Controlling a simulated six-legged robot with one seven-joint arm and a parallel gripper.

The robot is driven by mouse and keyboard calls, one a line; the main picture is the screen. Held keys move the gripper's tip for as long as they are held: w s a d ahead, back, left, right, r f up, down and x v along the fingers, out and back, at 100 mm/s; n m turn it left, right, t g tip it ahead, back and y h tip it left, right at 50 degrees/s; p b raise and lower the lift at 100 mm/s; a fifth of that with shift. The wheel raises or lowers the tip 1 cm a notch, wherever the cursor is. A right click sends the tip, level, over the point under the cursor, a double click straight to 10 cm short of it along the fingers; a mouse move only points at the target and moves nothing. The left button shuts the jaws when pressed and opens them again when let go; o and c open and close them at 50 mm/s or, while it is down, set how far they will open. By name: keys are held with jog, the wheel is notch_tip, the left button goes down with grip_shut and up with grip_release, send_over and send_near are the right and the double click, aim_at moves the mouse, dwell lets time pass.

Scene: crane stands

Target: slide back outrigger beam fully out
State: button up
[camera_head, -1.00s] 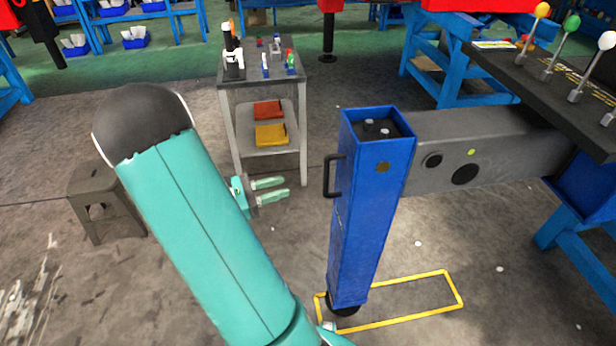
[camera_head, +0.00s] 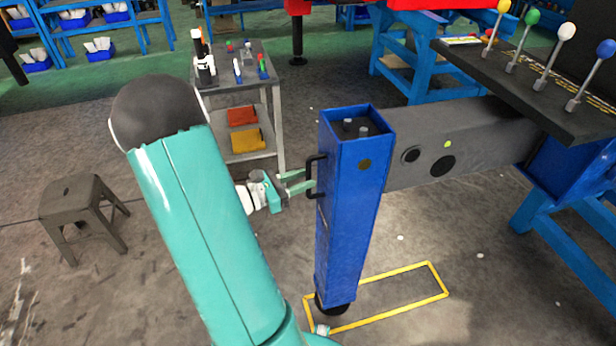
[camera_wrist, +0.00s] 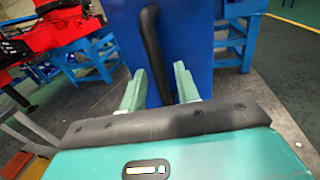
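The grey outrigger beam (camera_head: 460,140) runs from the blue crane stand housing (camera_head: 565,172) on the right to an upright blue leg (camera_head: 350,215) at its end. A stretch of the beam shows between them. A black bar handle (camera_head: 312,177) sits on the leg's left face. My gripper (camera_head: 302,182) is open at this handle. In the wrist view, the handle (camera_wrist: 154,50) rises between the two pale green fingertips of my gripper (camera_wrist: 158,88), with gaps beside it. I cannot tell whether a finger touches it.
A yellow floor outline (camera_head: 400,305) lies around and right of the leg's foot. A grey stool (camera_head: 78,205) and a tool cart (camera_head: 240,80) stand to the left and behind. Colored levers (camera_head: 530,50) stand on the dark panel at right. Floor left of the leg is mostly clear.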

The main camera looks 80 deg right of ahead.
jog(key=shift+x, duration=1.25)
grip_shut()
jog(key=shift+w, duration=0.1)
jog(key=shift+w+a, duration=0.35)
jog(key=shift+w, duration=0.3)
